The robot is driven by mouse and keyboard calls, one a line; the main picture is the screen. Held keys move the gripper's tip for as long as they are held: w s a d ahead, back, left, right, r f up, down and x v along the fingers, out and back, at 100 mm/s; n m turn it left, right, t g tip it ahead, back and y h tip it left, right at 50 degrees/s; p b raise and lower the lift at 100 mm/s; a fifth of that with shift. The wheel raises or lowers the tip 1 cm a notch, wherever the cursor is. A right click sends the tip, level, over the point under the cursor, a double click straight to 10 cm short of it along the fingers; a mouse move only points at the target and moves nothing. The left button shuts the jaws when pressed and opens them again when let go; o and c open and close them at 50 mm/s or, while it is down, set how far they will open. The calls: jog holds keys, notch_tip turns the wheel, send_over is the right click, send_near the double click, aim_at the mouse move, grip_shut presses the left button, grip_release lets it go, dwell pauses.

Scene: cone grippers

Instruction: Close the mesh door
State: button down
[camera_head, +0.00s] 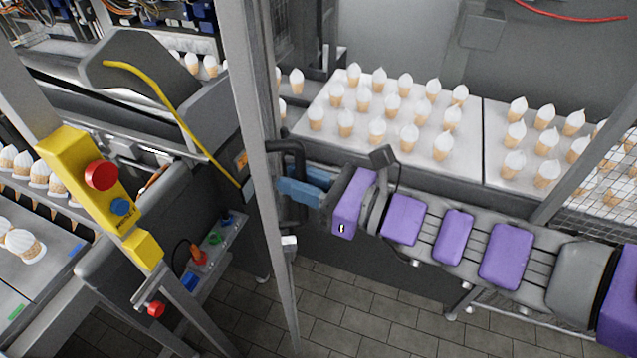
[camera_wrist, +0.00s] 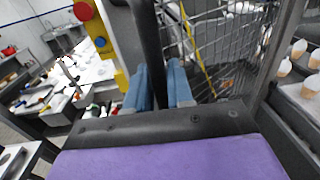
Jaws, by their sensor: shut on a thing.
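My gripper (camera_head: 296,188) has blue fingers and is shut on a black handle (camera_head: 293,148) beside a tall grey metal post (camera_head: 255,150). In the wrist view, the blue fingers of my gripper (camera_wrist: 160,85) stand on both sides of the black upright handle bar (camera_wrist: 148,40). Wire mesh of the door (camera_wrist: 215,45) shows just right of the handle in the wrist view. In the head view the door is seen narrowly near the post, and I cannot tell its exact angle. The fingertips' contact is partly hidden.
A yellow control box (camera_head: 88,185) with a red button stands left of the post. White trays (camera_head: 462,165) with several cones lie behind my purple and grey arm. Another mesh panel (camera_head: 607,195) with a dark frame is at the right. Tiled floor (camera_head: 345,315) is open below.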

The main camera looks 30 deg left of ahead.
jog(key=shift+s+a, duration=0.25)
jog(key=shift+a, duration=0.05)
jog(key=c, duration=1.1)
grip_release()
jog(key=shift+a, duration=0.15)
jog(key=d, duration=0.7)
jog(key=shift+w+d+f, duration=0.1)
jog(key=shift+w+d, duration=0.05)
jog(key=shift+d, duration=0.05)
jog(key=shift+c, duration=0.5)
